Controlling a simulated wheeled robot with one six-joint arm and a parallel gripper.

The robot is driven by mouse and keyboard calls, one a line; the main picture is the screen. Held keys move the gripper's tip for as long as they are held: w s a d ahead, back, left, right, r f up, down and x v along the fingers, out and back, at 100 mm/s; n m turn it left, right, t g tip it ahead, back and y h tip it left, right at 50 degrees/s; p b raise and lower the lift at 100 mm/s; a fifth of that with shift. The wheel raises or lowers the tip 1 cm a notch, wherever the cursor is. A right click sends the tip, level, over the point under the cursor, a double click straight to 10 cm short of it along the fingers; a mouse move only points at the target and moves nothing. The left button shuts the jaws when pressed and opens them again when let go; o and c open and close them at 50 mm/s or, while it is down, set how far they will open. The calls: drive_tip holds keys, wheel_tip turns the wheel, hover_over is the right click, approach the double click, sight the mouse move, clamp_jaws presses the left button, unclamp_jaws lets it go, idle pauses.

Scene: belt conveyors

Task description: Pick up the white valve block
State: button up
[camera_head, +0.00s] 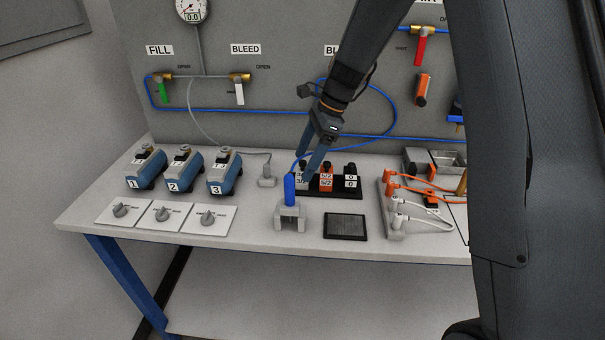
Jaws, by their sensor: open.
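The white valve block (302,181) stands at the left end of a black rack (330,193) on the bench, with a label on its front. An orange block (326,174) and a black block (350,172) stand to its right in the same rack. My gripper (305,163) is open and points down just over the white block, with its fingers apart around or in front of the block's top. The fingers hide part of the block, and I cannot tell whether they touch it.
A blue cylinder in a grey stand (290,214) is close in front of the rack. A dark mat (345,227) lies to its right. Several blue motors (183,172) and white switch plates (161,216) fill the left. Orange and white cables (420,190) lie at the right. A blue hose (392,125) loops behind.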

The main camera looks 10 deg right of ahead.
drive_tip(key=shift+x, duration=1.3)
drive_tip(key=c, duration=1.2)
drive_tip(key=shift+r, duration=0.1)
drive_tip(key=shift+c, duration=0.2)
